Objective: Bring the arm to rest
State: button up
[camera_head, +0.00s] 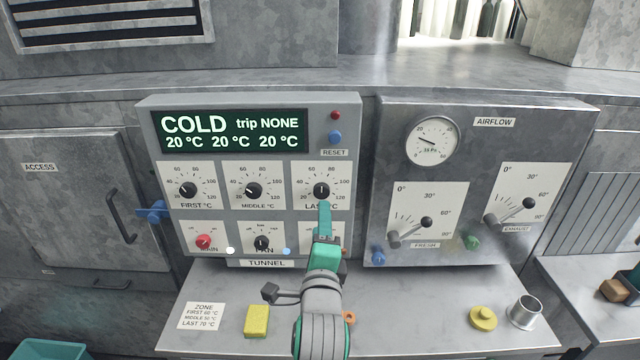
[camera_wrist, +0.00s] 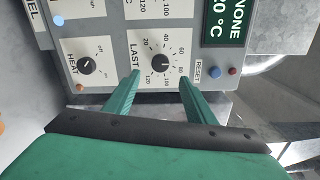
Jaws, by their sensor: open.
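My gripper (camera_head: 324,206) is at the control panel (camera_head: 348,150), just below the LAST dial's black knob (camera_head: 321,190). In the wrist view, its two green fingers (camera_wrist: 160,82) are apart with nothing between them. The LAST knob (camera_wrist: 163,63) shows just beyond the tips; I cannot tell whether they touch the panel. My arm (camera_head: 321,310) reaches up over the shelf and hides most of the lower right dial. That dial, marked HEAT (camera_wrist: 86,66), shows in the wrist view.
The display (camera_head: 230,132) reads COLD, trip NONE, 20 °C three times. The AIRFLOW panel (camera_head: 470,140) with two levers stands right. On the shelf (camera_head: 400,325) are a yellow sponge (camera_head: 257,320), a yellow knobbed disc (camera_head: 483,318) and a metal cup (camera_head: 524,312). A blue handle (camera_head: 153,212) juts out left.

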jog(key=s+d+f+n+g, duration=0.1)
jog(key=s+f+n, duration=0.5)
jog(key=s+f, duration=0.45)
jog(key=s+d+f+n, duration=0.1)
jog(key=s+f+n, duration=0.6)
jog(key=f, duration=0.7)
jog(key=s+a+f+n, duration=0.1)
jog(key=s+f+n, duration=0.1)
jog(key=s, duration=1.1)
jog(key=s+a+f+n+g, duration=0.1)
jog(key=s+n, duration=0.4)
jog(key=s, duration=0.8)
notch_tip(320, 180, down, 2)
jog(key=shift+a+g, duration=0.3)
jog(key=shift+a, duration=0.15)
